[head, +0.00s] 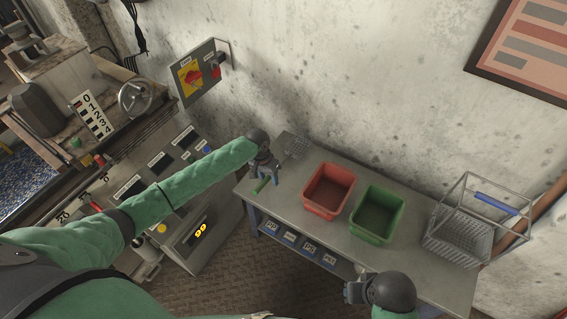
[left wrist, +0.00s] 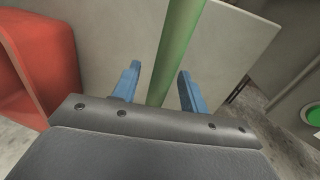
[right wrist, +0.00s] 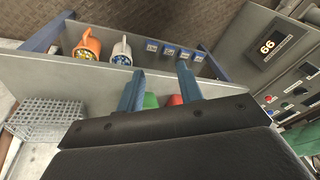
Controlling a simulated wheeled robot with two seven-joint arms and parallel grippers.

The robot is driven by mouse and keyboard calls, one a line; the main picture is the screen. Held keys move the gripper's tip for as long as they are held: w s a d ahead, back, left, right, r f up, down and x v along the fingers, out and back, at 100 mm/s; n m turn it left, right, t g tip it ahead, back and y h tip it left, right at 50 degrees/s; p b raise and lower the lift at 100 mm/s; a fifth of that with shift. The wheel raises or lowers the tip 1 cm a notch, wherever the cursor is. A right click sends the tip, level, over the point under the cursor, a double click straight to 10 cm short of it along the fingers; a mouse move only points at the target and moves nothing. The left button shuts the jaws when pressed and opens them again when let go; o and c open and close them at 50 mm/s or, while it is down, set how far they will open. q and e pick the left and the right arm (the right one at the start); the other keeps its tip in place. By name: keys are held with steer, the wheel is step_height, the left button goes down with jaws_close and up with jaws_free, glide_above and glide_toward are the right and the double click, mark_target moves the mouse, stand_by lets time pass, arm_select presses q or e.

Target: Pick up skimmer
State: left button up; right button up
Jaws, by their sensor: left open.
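The skimmer lies at the left end of the grey table, its wire mesh head (head: 296,148) toward the wall and its green handle (head: 261,185) toward the front edge. In the left wrist view the green handle (left wrist: 178,50) runs between the two blue fingers. My left gripper (head: 268,178) is open over the handle, with a finger on each side and gaps between them and the handle. Part of the skimmer's middle is hidden by the gripper. My right gripper (right wrist: 160,88) is open and empty, near the table's front edge at the right.
A red bin (head: 328,190) and a green bin (head: 377,214) stand on the table right of the skimmer. A wire basket with a blue handle (head: 497,203) stands at the right end. A control panel (head: 185,175) stands left of the table. Mugs (right wrist: 88,46) show below the tabletop.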

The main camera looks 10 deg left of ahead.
arm_select(q)
steer(key=shift+c, duration=0.2)
jaws_close()
